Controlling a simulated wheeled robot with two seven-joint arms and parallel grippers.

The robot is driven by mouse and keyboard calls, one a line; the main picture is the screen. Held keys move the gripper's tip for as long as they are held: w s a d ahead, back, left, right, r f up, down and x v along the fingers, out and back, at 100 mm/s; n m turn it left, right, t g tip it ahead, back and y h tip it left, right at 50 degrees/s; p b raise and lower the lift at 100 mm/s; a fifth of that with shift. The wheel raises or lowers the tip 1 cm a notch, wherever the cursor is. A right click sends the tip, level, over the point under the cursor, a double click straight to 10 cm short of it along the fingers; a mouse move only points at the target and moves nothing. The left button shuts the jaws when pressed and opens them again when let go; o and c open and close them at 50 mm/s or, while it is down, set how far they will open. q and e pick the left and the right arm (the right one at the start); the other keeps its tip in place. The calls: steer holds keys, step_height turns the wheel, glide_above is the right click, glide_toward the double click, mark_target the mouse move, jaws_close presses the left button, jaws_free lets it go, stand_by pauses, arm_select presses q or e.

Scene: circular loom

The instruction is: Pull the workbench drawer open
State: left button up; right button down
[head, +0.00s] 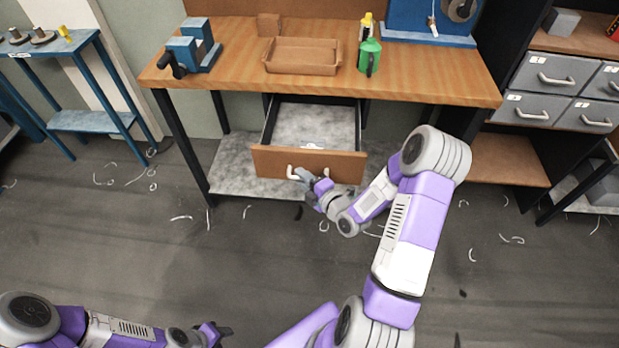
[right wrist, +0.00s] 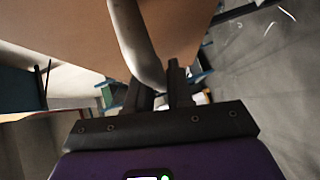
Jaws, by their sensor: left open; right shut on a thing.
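The workbench drawer (head: 275,164) has a brown front and stands pulled out under the workbench, its pale grey inside showing in the head view. Its white handle (head: 291,170) is on the front. My right gripper (head: 300,176) is at the handle and shut on it. In the right wrist view the pale handle (right wrist: 136,45) runs down to the dark fingers of my right gripper (right wrist: 160,85), with the brown drawer front (right wrist: 75,25) beside it. My left gripper (head: 222,332) is open and empty, low over the floor at the bottom left, far from the drawer.
The workbench (head: 225,85) carries a blue vise (head: 190,50), a wooden tray (head: 303,68) and a green can (head: 369,55). A grey drawer cabinet (head: 545,75) stands at the right and a blue table (head: 95,121) at the left. The floor in front is open, with scattered pale shavings.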

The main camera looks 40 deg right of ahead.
steer(key=shift+d, duration=0.1)
steer(key=c, duration=1.1)
jaws_free()
steer(key=s+r+p, duration=0.1)
steer(key=s, duration=0.6)
steer(key=shift+s+d, duration=0.25)
